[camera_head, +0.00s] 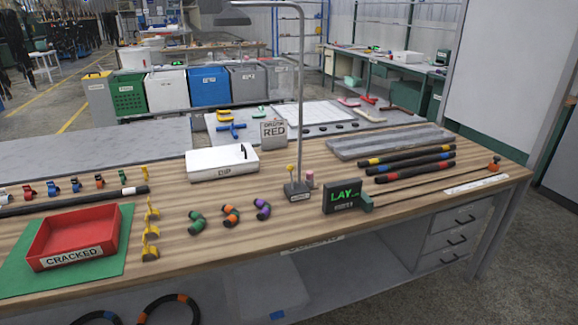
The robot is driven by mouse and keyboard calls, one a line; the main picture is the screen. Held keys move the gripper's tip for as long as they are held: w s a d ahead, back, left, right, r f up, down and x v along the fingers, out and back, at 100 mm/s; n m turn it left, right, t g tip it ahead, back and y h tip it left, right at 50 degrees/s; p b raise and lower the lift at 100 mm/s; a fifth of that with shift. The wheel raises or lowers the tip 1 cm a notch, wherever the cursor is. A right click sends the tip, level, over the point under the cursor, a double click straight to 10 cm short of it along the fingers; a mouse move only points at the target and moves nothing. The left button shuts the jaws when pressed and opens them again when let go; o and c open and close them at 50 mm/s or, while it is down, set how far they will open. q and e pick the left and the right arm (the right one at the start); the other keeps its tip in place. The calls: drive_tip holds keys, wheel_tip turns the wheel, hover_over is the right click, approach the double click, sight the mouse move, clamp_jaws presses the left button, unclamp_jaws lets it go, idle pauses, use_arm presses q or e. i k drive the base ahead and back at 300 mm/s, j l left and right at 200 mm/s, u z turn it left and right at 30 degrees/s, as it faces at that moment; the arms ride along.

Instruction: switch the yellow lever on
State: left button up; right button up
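Several yellow things show in the head view, and I cannot tell for sure which is the lever. A small upright yellow-tipped piece (290,170) stands at the base of the grey post, beside a pink-topped piece (309,178). Several yellow upright pieces stand in a row right of the red tray, one of them at the front (150,252). They are too small to tell if any is on or off. Neither of my grippers is in view.
A red tray (110,239) labelled CRACKED sits on a green mat (20,277) at the left. A white box (205,172), a tall post (301,90), a dark LAY display (343,206) and striped hoses (410,163) share the wooden bench.

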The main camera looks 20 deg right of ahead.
sight(290, 168)
drive_tip(key=l+u, duration=0.1)
drive_tip(key=u, duration=0.15)
drive_tip(key=l+u, duration=0.1)
drive_tip(key=u, duration=0.15)
drive_tip(key=l+u, duration=0.15)
drive_tip(key=l, duration=0.25)
drive_tip(key=k+l+u, duration=0.15)
drive_tip(key=l, duration=0.2)
drive_tip(key=k+l+u, duration=0.1)
drive_tip(key=l, duration=0.3)
drive_tip(key=k+l+u, duration=0.15)
drive_tip(key=l, duration=0.2)
drive_tip(key=k+l+u, duration=0.15)
drive_tip(key=l, duration=0.2)
drive_tip(key=k+l, duration=0.15)
drive_tip(key=l, duration=0.25)
drive_tip(key=k+l, duration=0.15)
drive_tip(key=l, duration=0.25)
drive_tip(key=k+l, duration=0.15)
drive_tip(key=l, duration=0.2)
drive_tip(key=k+l, duration=0.2)
drive_tip(key=l, duration=0.2)
